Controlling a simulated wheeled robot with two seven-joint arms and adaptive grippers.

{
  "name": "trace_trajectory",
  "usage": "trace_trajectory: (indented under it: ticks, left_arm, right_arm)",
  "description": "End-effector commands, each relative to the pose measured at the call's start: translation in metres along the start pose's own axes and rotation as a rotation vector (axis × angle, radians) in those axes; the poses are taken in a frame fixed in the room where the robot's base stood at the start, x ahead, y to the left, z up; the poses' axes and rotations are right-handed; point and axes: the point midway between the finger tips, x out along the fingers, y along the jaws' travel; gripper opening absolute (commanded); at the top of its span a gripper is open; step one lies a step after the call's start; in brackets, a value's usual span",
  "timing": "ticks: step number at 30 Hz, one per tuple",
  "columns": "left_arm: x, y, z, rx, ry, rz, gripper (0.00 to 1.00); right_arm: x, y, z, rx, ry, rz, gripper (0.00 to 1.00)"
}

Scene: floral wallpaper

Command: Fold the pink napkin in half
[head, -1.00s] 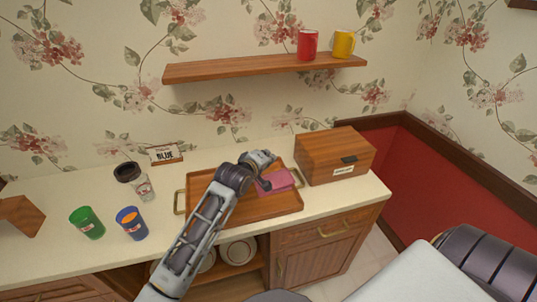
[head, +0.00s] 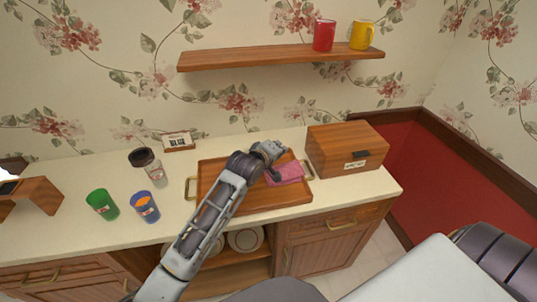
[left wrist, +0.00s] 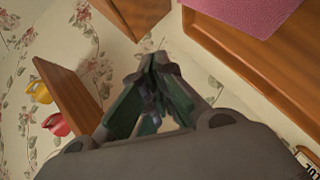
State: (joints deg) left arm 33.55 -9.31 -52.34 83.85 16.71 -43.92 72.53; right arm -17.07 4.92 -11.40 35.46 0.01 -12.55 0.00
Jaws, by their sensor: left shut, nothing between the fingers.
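The pink napkin (head: 288,173) lies on the right part of the wooden tray (head: 262,204). A strip along its near edge looks lighter; I cannot tell whether it is a fold. My left gripper (head: 273,176) is at the napkin's left end, partly in front of it. I cannot tell whether it touches the cloth. In the left wrist view the left gripper's fingertips (left wrist: 158,62) are together and empty, with the napkin (left wrist: 240,12) beyond them at the top. My right gripper is out of view.
A wooden box (head: 345,146) stands just right of the tray. A shelf (head: 270,55) with a red mug (head: 324,35) and a yellow mug (head: 362,35) hangs above.

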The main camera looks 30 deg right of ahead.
Motion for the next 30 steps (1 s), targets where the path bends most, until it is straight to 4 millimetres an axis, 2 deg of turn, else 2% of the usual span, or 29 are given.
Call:
trace_trajectory:
  ticks: [8, 30]
  left_arm:
    - [-0.017, 0.0, 0.0, 0.0, 0.0, 0.001, 0.0]
    - [-0.082, -0.001, 0.0, -0.001, 0.0, 0.0, 0.0]
  right_arm:
    - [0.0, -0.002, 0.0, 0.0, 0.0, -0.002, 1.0]
    - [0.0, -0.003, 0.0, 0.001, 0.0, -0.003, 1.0]
